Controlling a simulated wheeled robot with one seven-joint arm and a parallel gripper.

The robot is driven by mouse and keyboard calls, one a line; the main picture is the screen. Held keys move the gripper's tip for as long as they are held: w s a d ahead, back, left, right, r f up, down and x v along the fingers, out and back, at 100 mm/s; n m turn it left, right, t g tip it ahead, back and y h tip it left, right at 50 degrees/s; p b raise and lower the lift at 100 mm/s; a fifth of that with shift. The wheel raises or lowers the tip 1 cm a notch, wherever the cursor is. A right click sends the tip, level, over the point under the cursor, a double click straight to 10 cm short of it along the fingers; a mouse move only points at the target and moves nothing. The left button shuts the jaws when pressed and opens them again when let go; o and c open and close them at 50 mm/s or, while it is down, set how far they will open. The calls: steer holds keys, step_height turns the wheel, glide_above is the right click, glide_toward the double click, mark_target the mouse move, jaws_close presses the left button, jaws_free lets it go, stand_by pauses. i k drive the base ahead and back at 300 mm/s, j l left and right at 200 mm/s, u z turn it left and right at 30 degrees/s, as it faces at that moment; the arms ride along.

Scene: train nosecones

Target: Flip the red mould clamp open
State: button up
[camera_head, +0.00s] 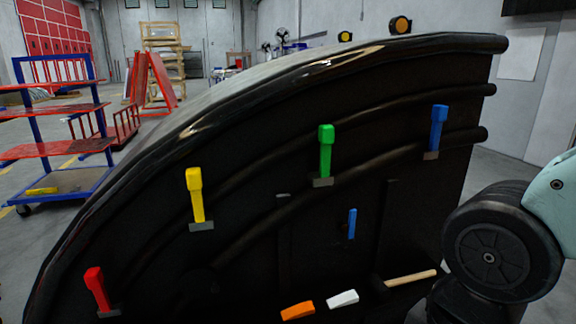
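The red mould clamp (97,289) is at the lower left of the large black curved mould (250,150). Its red handle stands up, leaning slightly left, from a small grey base on the dark panel. Yellow (195,195), green (325,150) and blue (437,128) clamps stand in a rising row to its right, also with handles up. My gripper does not show. Part of my arm is at the right edge, far from the red clamp.
Low on the mould are an orange piece (298,311), a white piece (342,298), a wooden handle (411,279) and a small blue piece (352,223). A blue and red cart (60,150) stands at left. Grey floor lies open between the cart and mould.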

mark_target(94, 277)
steer(key=u, duration=1.55)
steer(key=i+j+u, duration=0.1)
steer(key=i+j, duration=0.15)
steer(key=i, duration=0.25)
steer(key=i+j+u, duration=0.1)
steer(key=i, duration=0.4)
steer(key=j, duration=0.1)
